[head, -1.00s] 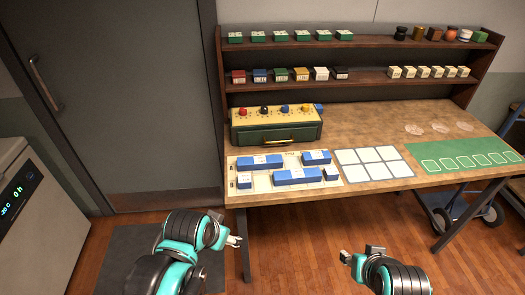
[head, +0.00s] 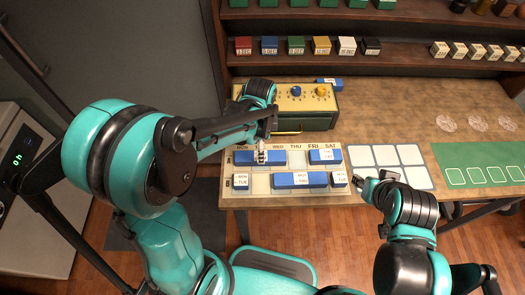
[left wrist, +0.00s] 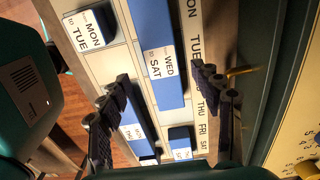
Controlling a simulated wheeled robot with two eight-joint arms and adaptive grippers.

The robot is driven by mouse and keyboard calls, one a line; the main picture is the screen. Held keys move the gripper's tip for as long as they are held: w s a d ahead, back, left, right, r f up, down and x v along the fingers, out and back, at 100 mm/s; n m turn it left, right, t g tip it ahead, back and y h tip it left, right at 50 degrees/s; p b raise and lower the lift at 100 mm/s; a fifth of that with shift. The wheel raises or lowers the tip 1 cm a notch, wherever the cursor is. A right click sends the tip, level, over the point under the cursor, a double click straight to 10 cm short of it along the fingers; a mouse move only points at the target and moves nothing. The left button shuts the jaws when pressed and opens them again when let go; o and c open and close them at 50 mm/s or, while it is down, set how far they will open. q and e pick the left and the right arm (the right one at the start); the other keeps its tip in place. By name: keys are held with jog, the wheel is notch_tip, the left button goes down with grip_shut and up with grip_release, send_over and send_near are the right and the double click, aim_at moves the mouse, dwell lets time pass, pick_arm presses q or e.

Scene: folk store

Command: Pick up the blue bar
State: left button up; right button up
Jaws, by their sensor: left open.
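Several blue bars lie on a white day-planner board (head: 270,198) with two rows. In the upper row a long blue bar (head: 242,158) lies under my left gripper (head: 262,152); its middle is partly hidden by the fingers. In the left wrist view this bar (left wrist: 150,25) carries a white WED to SAT label. The open fingers of my left gripper (left wrist: 163,85) stand on either side of the bar, with gaps; contact is not visible. Other blue bars are a short upper one (head: 325,156), a long lower one (head: 300,179) and small end pieces. My right gripper (head: 376,182) is open and empty near the table's front edge.
A green box (head: 318,122) with colored knobs stands behind the board, partly hidden by my left arm. A white grid mat (head: 405,180) and a green mat (head: 475,155) lie to the right. Shelves with small boxes (head: 300,47) rise at the back.

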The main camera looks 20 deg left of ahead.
aim_at(242, 158)
pick_arm(q)
jog(key=shift+s+f, duration=0.15)
jog(key=shift+f, duration=0.4)
jog(key=f, duration=0.1)
jog(key=f+b, duration=0.1)
jog(key=f, duration=0.1)
jog(key=f+b, duration=0.1)
jog(key=f, duration=0.1)
jog(key=shift+w+a, duration=0.1)
jog(key=shift+w, duration=0.15)
jog(key=shift+r, duration=0.1)
jog(key=c, duration=1.4)
